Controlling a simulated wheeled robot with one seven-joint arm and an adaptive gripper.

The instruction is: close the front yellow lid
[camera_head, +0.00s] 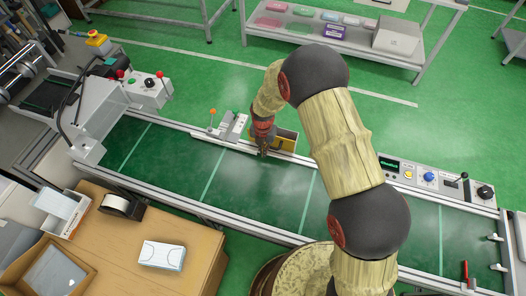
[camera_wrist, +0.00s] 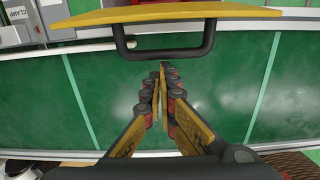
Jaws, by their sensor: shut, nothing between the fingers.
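The yellow lid (camera_head: 287,134) stands at the far rail of the green conveyor in the head view, partly hidden behind my gripper and arm. In the wrist view the yellow lid (camera_wrist: 190,14) shows as a wide yellow panel across the top, with a dark handle bar (camera_wrist: 165,54) below it. My gripper (camera_head: 263,151) is over the belt just to the left of the lid in the head view. In the wrist view my gripper (camera_wrist: 165,68) is shut and empty, its fingertips close to the handle. I cannot tell whether they touch it.
The green conveyor belt (camera_head: 170,150) runs along the middle. A grey clamp box (camera_head: 230,128) sits left of the lid on the far rail. A control panel (camera_head: 432,177) with knobs is at the right. A cardboard-coloured table (camera_head: 190,245) with boxes stands in front.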

